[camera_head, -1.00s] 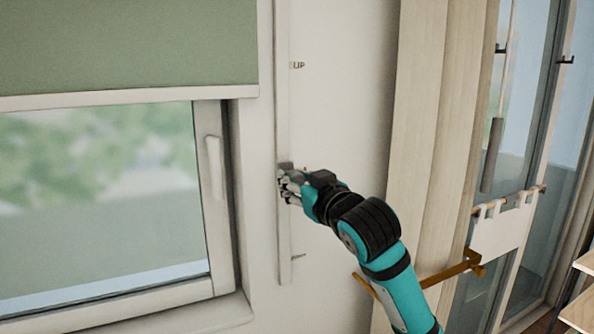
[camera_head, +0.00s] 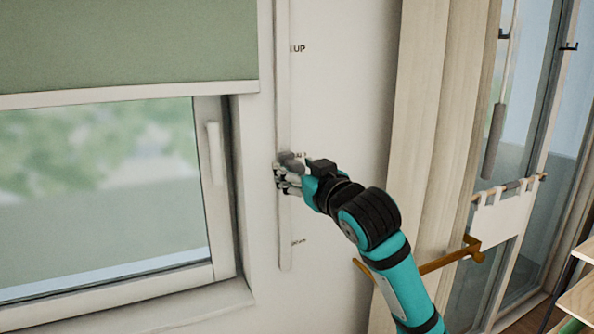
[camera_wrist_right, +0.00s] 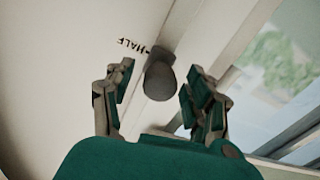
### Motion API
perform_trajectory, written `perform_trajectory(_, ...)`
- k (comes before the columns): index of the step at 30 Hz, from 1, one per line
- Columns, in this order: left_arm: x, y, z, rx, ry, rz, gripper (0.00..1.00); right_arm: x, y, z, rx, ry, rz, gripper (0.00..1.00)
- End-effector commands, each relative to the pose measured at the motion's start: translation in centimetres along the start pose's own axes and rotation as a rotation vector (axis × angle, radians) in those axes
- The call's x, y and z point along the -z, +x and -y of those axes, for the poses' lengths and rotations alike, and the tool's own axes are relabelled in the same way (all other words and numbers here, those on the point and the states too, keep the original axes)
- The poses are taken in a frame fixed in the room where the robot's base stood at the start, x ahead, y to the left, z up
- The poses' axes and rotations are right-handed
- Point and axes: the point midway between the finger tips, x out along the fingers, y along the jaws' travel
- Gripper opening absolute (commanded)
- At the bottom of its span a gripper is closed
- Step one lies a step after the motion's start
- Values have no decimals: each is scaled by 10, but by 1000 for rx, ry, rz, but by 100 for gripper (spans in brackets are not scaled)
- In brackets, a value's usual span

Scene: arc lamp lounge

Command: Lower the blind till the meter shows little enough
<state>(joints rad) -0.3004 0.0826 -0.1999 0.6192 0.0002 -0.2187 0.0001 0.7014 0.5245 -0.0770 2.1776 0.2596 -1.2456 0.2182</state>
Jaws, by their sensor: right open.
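The green blind (camera_head: 120,45) hangs over the upper part of the window, its pale bottom bar (camera_head: 130,94) above bare glass. Beside the window, a pale vertical rail (camera_head: 285,225) carries a dark grey knob (camera_wrist_right: 160,80), with UP marked near its top. In the wrist view the knob sits at the HALF mark (camera_wrist_right: 133,46). My right gripper (camera_head: 281,178) is at the knob. In the wrist view its fingers (camera_wrist_right: 157,88) are open, one on each side of the knob, with gaps showing. No meter shows. My left gripper is out of view.
A window handle (camera_head: 214,153) stands left of the rail. Right of my arm are pale curtain-like panels (camera_head: 425,120), a brass-coloured bracket (camera_head: 470,252) and a white cloth (camera_head: 498,222) on a rod.

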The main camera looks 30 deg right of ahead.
Motion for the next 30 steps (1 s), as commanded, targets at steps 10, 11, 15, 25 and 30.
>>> perform_trajectory(10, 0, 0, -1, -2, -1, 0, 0, 0, -50, 0, 0, -3, -1, 55)
perform_trajectory(11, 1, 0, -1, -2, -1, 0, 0, 0, -54, 0, 0, -2, -1, 55)
perform_trajectory(15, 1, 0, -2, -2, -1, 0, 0, -1, -69, 0, 0, -1, 1, 55)
perform_trajectory(25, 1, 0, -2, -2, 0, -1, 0, -1, -74, 0, 0, 0, 1, 55)
perform_trajectory(30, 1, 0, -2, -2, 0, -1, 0, -1, -74, 0, 0, 0, 1, 55)
